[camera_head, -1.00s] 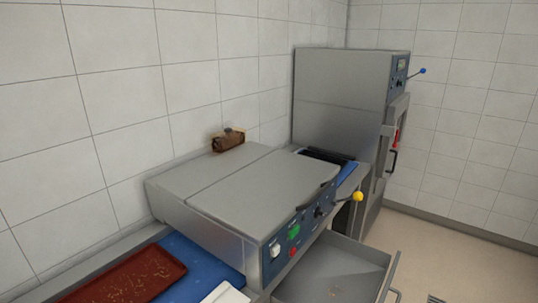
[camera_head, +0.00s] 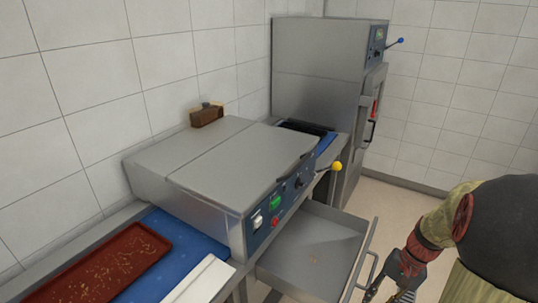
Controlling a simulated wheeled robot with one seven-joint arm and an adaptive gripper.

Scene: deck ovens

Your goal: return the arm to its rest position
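My arm comes in from the right edge in the camera_head view. My gripper (camera_head: 388,290) points down at the bottom edge, just right of the open drawer's handle. Its two fingers show in part and look apart at their upper ends, but the tips are cut off by the frame. I see nothing held in the part that shows.
The drawer (camera_head: 310,250) is pulled out below a low steel oven (camera_head: 215,165) with a shut lid and a yellow-knobbed lever (camera_head: 336,167). A red tray (camera_head: 100,265) and a white board (camera_head: 203,281) lie at left. A tall steel cabinet (camera_head: 315,85) stands behind.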

